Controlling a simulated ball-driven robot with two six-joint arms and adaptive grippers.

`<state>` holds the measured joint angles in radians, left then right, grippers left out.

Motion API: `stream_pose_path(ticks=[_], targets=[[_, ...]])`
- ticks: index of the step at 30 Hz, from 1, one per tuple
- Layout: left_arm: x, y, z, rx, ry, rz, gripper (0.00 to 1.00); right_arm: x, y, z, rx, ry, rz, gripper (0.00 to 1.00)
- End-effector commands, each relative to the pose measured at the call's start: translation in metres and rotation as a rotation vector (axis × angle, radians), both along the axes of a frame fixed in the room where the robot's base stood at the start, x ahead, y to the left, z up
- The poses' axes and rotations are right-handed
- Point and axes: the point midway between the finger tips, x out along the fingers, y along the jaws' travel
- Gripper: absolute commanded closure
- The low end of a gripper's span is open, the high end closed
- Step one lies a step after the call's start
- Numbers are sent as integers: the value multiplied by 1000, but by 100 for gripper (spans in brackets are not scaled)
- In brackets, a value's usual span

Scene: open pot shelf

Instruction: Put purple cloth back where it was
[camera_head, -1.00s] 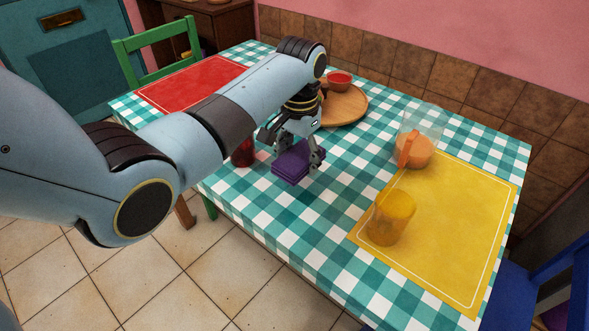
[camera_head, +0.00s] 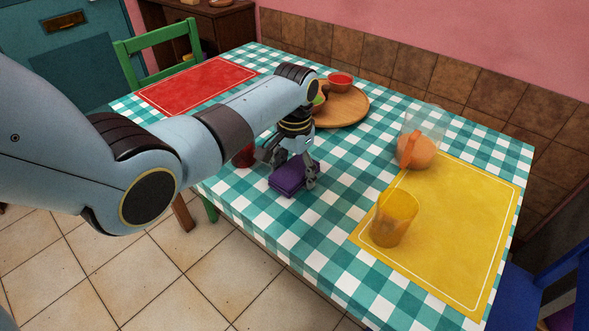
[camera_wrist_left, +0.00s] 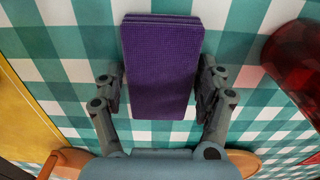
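The purple cloth (camera_head: 287,178) is a folded, flat pad at the table's near edge, low over or on the checked tablecloth; I cannot tell if it touches. My left gripper (camera_head: 291,170) is above it, pointing down. In the left wrist view the cloth (camera_wrist_left: 161,70) lies between the two fingers (camera_wrist_left: 161,85), whose pads sit against its long sides. The gripper looks shut on it. My right gripper is not in view.
A red cup (camera_head: 243,155) stands just left of the gripper. A round wooden board (camera_head: 345,107) with bowls is behind. A clear jug (camera_head: 419,138) and an amber cup (camera_head: 394,217) stand right, by the yellow mat (camera_head: 455,230). The red mat (camera_head: 197,85) is back left.

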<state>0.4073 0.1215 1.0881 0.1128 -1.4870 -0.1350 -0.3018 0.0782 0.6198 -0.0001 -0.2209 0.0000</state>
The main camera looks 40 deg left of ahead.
Motion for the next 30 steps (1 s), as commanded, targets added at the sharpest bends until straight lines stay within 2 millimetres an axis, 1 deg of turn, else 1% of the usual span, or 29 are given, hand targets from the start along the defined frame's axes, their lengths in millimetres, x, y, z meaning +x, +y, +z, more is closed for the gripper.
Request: stream_pose_path(ticks=[1,2,10,14,17,24,27,30], targets=[[0,0,0,0,0,0,17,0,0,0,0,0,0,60],[0,0,0,0,0,0,14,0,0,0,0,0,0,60],[0,0,1,0,0,0,14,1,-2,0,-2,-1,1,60],[0,0,11,0,-1,0,14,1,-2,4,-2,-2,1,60],[1,0,30,1,-4,0,14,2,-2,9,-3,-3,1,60],[1,0,85,1,-4,0,14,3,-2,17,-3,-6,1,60],[1,0,102,1,-3,0,14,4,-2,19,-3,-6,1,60],[1,0,114,0,-2,0,14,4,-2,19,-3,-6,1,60]])
